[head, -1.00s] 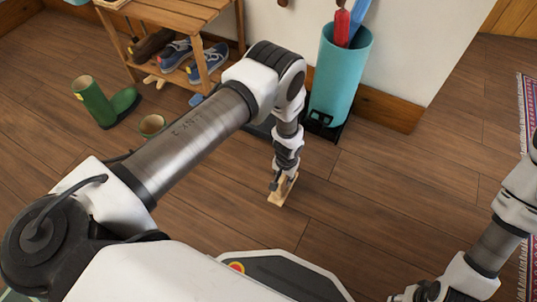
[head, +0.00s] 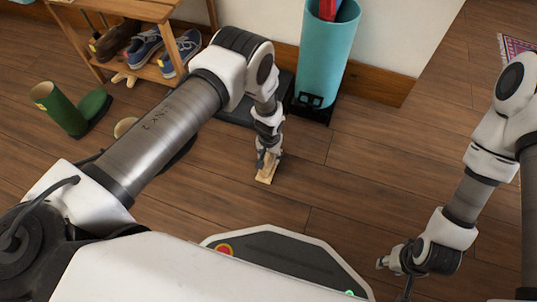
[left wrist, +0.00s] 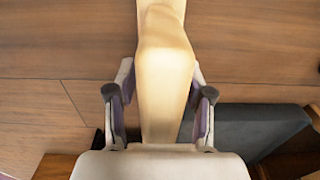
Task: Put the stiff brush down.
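The stiff brush (head: 267,171) is a pale wooden piece at the end of my left arm, low over the floor. In the left wrist view the brush (left wrist: 165,75) runs lengthwise between both fingers, whose tips meet its sides. My left gripper (head: 267,158) is shut on it and points down. I cannot tell whether the brush touches the floor; its bristles are hidden. My right gripper (head: 388,264) is at the lower right, away from the brush, small and partly hidden by its own wrist; its opening is unclear.
A wooden shoe rack (head: 160,72) and green boots (head: 62,110) are at the left. The wooden floor (head: 340,190) right of the brush is clear.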

